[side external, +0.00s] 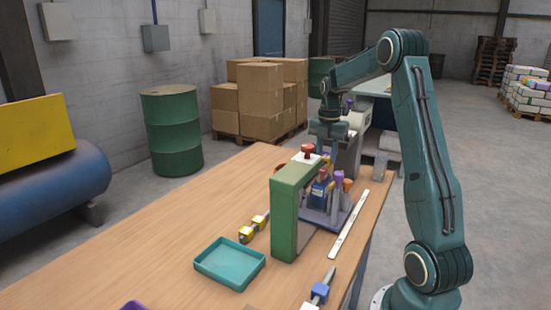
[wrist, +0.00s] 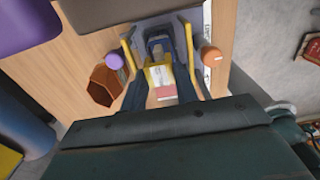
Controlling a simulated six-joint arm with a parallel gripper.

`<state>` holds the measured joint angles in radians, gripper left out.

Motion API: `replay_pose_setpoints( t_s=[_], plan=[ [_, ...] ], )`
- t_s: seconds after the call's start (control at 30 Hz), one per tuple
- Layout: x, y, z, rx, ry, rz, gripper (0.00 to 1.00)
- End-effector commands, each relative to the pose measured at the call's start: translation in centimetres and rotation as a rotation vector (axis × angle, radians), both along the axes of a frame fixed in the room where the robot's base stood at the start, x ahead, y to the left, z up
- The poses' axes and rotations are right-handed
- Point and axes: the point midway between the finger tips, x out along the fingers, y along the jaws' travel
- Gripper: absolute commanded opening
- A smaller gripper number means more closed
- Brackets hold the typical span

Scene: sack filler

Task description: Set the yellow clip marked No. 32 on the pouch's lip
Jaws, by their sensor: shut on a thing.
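My gripper (side external: 328,152) is over the purple-grey stand behind the green post. In the wrist view its two dark fingers (wrist: 160,66) are closed on a yellow clip (wrist: 158,77) with a pale label; the number is not readable. The clip also shows as a small yellow patch under my gripper in the side view (side external: 328,163). A blue pouch (side external: 319,193) stands upright in the stand (side external: 313,216), just below my gripper. Its lip is mostly hidden, and I cannot tell whether the clip touches it.
A green post with an overhanging arm (side external: 284,215) stands close beside the pouch. A yellow-and-black piece (side external: 254,228), a teal tray (side external: 230,263), a blue-headed tool (side external: 320,292) and a white ruler (side external: 349,223) lie on the table.

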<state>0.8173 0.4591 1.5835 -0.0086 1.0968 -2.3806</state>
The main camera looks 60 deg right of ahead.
Motion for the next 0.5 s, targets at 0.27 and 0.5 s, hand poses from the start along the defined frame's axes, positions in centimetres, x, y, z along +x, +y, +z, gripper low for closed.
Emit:
replay_pose_setpoints(
  t_s=[0.27,0.5],
  plan=[
    [0.0,0.0,-0.7,0.001,0.001,0.000,0.09],
    [0.0,0.0,-1.3,0.000,0.000,0.000,0.09]
  ],
)
